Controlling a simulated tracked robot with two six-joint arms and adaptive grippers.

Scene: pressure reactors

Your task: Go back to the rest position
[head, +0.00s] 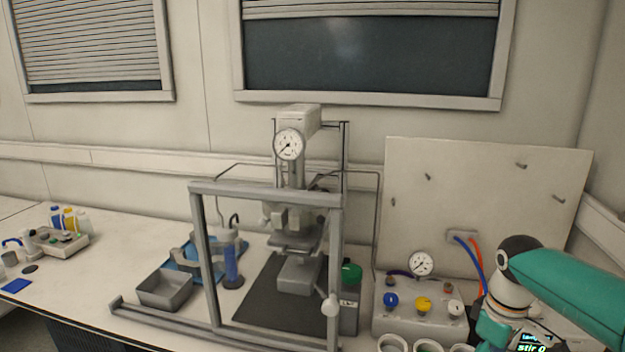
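My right arm, teal with a grey and black joint, comes in from the right edge in the head view and reaches down to the lower right. Its gripper is not visible; the arm runs out of the picture at the bottom. My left arm and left gripper are not in view. The pressure reactor (298,240) stands on the bench behind a grey frame (265,189), with a round gauge (289,144) at its top. No gripper is seen touching it.
A control box (418,325) with blue, yellow and red knobs stands near my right arm, with white rings in front. Part of a lit display (533,344) shows below the arm. A grey tray (165,290) and a blue cylinder (231,263) are left of the reactor.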

